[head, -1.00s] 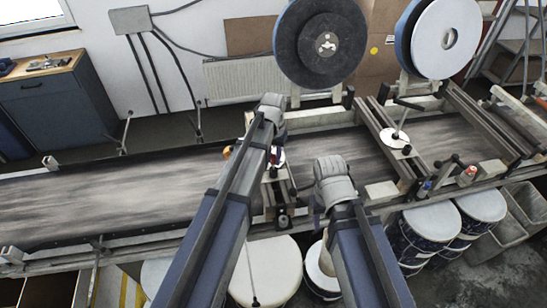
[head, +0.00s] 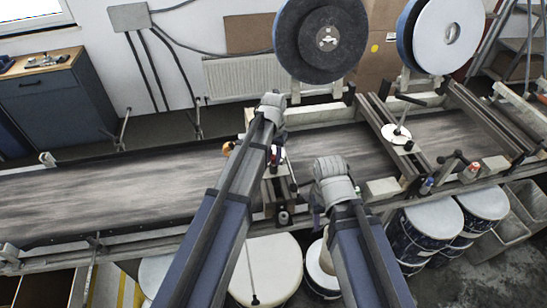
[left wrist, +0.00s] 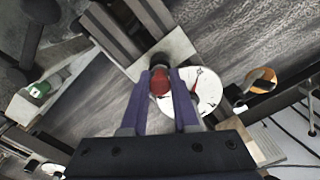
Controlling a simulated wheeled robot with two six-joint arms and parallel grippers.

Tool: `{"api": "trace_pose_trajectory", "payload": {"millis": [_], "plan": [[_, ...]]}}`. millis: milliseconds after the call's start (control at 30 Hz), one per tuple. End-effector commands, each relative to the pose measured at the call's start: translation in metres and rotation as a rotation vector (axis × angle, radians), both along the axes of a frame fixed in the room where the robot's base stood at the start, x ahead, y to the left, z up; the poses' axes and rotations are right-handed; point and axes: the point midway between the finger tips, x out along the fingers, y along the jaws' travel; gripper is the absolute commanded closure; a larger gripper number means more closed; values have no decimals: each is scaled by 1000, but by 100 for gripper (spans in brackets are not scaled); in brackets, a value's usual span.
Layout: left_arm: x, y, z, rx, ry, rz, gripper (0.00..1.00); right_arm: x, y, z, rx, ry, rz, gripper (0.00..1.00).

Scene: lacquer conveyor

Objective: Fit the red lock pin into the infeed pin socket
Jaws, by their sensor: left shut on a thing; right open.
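My left gripper (left wrist: 166,84) is shut on the red lock pin (left wrist: 160,83) in the left wrist view, with one purple finger on each side. The pin's far end meets a dark round part (left wrist: 158,60) on a pale plate; I cannot tell whether this is the infeed pin socket or whether the pin is in it. In the head view my left arm reaches over the conveyor's near-middle crossbar and mostly hides the left gripper and pin. My right gripper (head: 317,199) is open, largely hidden behind its own wrist, near the conveyor's front edge.
A white dial with a red pointer (left wrist: 207,88) lies right beside the fingers. An orange ring (left wrist: 263,75) is further right. The conveyor belt (head: 100,190) is bare on the left. A red knob (head: 473,164) and several drums (head: 417,224) are at right.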

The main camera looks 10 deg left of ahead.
Motion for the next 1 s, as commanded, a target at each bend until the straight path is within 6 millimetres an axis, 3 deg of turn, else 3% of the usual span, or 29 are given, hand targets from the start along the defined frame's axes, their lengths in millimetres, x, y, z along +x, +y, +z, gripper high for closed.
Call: {"api": "trace_pose_trajectory", "payload": {"millis": [100,133,400,767,1000], "plan": [[0,0,-4,0,0,0,100,0,0,-4,0,0,0,50],[0,0,-2,0,0,0,68,0,0,-3,0,0,0,50],[0,0,-2,0,0,0,38,0,0,-2,0,0,0,50],[0,0,0,0,0,0,36,0,0,0,-1,-1,2,50],[0,0,17,0,0,0,36,0,0,17,0,-1,0,50]]}}
